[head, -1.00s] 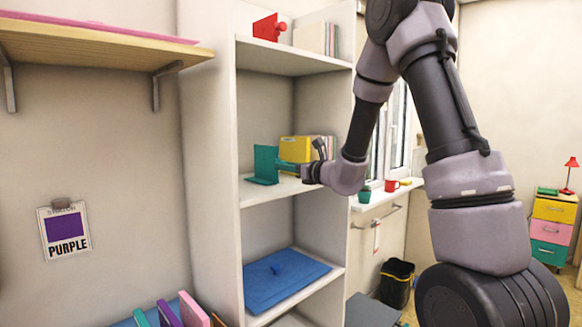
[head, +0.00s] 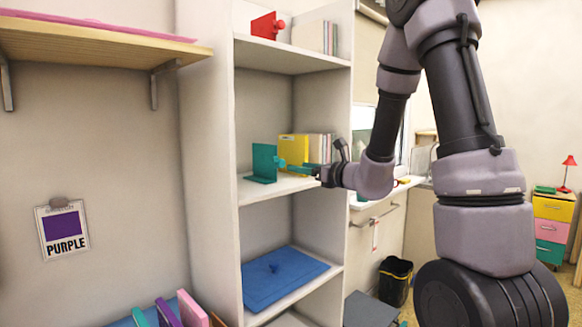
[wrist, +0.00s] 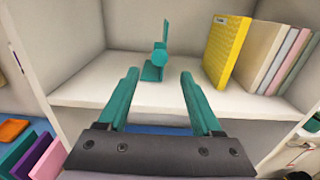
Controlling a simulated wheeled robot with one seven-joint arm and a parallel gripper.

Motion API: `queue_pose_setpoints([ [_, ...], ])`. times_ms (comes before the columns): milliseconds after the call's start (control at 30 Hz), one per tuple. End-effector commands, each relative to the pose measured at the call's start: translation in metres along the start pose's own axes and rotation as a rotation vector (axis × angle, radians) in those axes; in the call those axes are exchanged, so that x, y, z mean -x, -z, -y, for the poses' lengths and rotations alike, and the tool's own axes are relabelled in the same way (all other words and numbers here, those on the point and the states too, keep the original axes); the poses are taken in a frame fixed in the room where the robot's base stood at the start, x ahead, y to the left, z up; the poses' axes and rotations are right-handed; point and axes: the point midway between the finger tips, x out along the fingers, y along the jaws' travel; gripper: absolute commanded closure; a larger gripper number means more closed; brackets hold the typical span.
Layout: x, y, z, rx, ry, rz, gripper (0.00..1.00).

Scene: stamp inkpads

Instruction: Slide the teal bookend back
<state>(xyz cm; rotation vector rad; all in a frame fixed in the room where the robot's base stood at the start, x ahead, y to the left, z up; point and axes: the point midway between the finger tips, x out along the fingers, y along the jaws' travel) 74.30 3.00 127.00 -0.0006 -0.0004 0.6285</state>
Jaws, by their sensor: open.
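The teal bookend (head: 264,164) stands upright on the middle shelf, near its front left part. It shows an upright plate, a flat foot and a round knob facing my gripper. In the wrist view the bookend (wrist: 158,58) is straight ahead, beyond the fingertips and centred between them. My gripper (wrist: 159,75) is open, with its two teal fingers apart and nothing between them. In the head view my gripper (head: 305,170) is at the shelf's front edge, to the right of the knob and apart from it.
A yellow book (wrist: 227,48) and several pale books (wrist: 277,58) stand right of the bookend. Bare shelf (wrist: 95,83) lies to its left. A red bookend (head: 266,26) is on the shelf above, and a blue slab (head: 285,279) lies on the shelf below.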

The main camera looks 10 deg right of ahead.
Motion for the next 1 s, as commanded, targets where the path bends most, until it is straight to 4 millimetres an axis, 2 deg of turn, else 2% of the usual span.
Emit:
queue_pose_setpoints([
  [100, 0.019, 0.0, 0.001, -0.001, 0.002, -0.001, 0.34],
  [233, 0.029, 0.0, 0.0, -0.001, 0.0, 0.001, 0.34],
  [567, 0.032, 0.0, 0.0, -0.001, 0.0, 0.001, 0.34],
  [667, 0.033, -0.004, -0.007, 0.016, -0.025, 0.0, 0.34],
  [767, 0.037, -0.019, -0.033, 0.092, -0.126, -0.01, 0.34],
  [867, 0.053, -0.037, -0.079, 0.254, -0.306, -0.04, 0.34],
  [900, 0.064, -0.043, -0.099, 0.342, -0.388, -0.059, 0.34],
  [1000, 0.099, -0.047, -0.139, 0.597, -0.58, -0.123, 0.34],
])
